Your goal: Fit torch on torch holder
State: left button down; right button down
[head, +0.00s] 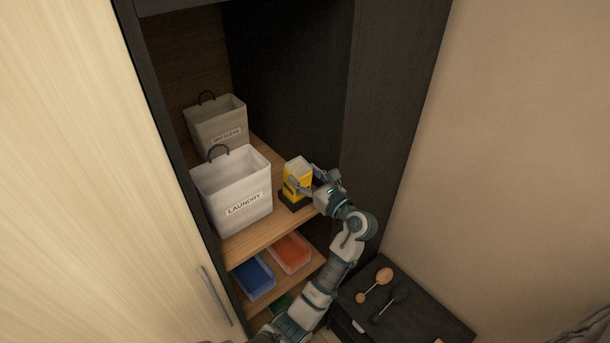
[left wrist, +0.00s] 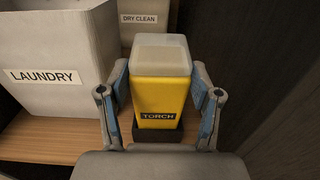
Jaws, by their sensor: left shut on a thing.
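The torch (head: 297,178) is a yellow box-shaped lamp with a pale grey top, standing upright on the wardrobe shelf. The left wrist view shows its yellow front (left wrist: 160,95) with a TORCH label. A black torch holder (head: 294,202) is at its base and also shows in the left wrist view (left wrist: 158,135). The torch stands at or in the holder; I cannot tell how deeply it is seated. My left gripper (head: 308,182) is shut on the torch, one finger on each side, as the left wrist view also shows (left wrist: 160,100). My right gripper is not in view.
A white LAUNDRY bin (head: 232,192) stands left of the torch, with a DRY CLEAN bin (head: 217,125) behind. A dark wardrobe wall (head: 385,110) is close on the right. Blue (head: 254,277) and orange (head: 290,252) trays are on the shelf below.

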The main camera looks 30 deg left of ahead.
pick_arm(q)
jog(key=shift+d+f, duration=0.1)
jog(key=shift+f, duration=0.1)
jog(key=shift+c, duration=0.7)
grip_release()
jog(key=shift+d, duration=0.1)
jog(key=shift+d+r, duration=0.1)
jog(key=shift+d, duration=0.2)
